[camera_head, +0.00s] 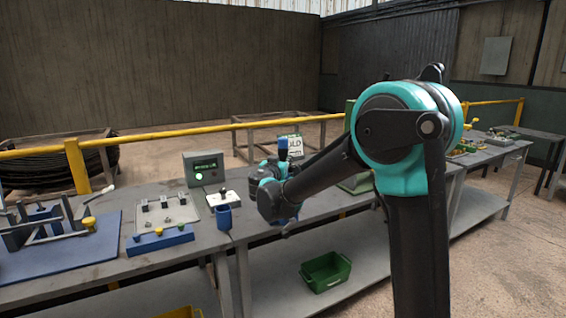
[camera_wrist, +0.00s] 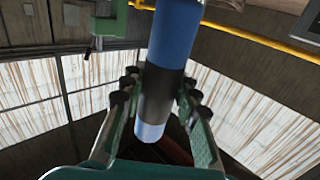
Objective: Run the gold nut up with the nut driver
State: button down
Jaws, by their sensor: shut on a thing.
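My gripper (camera_wrist: 155,95) is shut on the nut driver (camera_wrist: 173,35), which has a blue handle, a dark band and a pale end, and runs lengthwise between the fingers. In the head view the blue handle (camera_head: 283,147) stands up above my gripper (camera_head: 272,174), over the bench. A dark frame fixture (camera_head: 40,226) stands on a blue mat at the left, with a small gold-yellow piece (camera_head: 89,224) at its right side. It may be the gold nut, but it is too small to tell. My gripper is well to the right of it.
A green bin (camera_head: 326,271) is on the lower shelf.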

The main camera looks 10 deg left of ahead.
aim_at(282, 144)
jog(key=shift+r, duration=2.95)
